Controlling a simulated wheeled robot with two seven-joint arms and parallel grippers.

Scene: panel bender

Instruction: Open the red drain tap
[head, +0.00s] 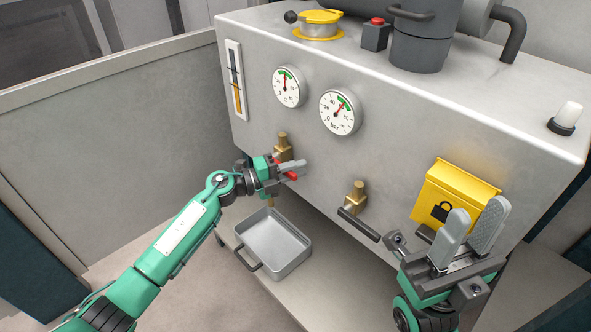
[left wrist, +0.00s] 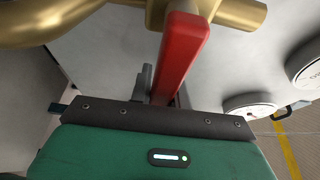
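The red tap lever (left wrist: 184,52) sticks out from a brass valve (head: 283,141) on the front of the grey machine. In the head view only small parts of the red lever (head: 292,176) show around my left gripper (head: 290,168). In the left wrist view the lever runs down between the grey fingers of my left gripper (left wrist: 164,88), which lie close against it on both sides. The far finger is mostly hidden by the lever. My right gripper (head: 469,236) is open and empty, in front of the yellow lock box.
A grey drain tray (head: 273,240) stands on the ledge below the red tap. A second brass valve (head: 355,194) with a black lever (head: 358,224) is to the right. Two dials (head: 340,112) and a yellow lock box (head: 458,190) are on the panel.

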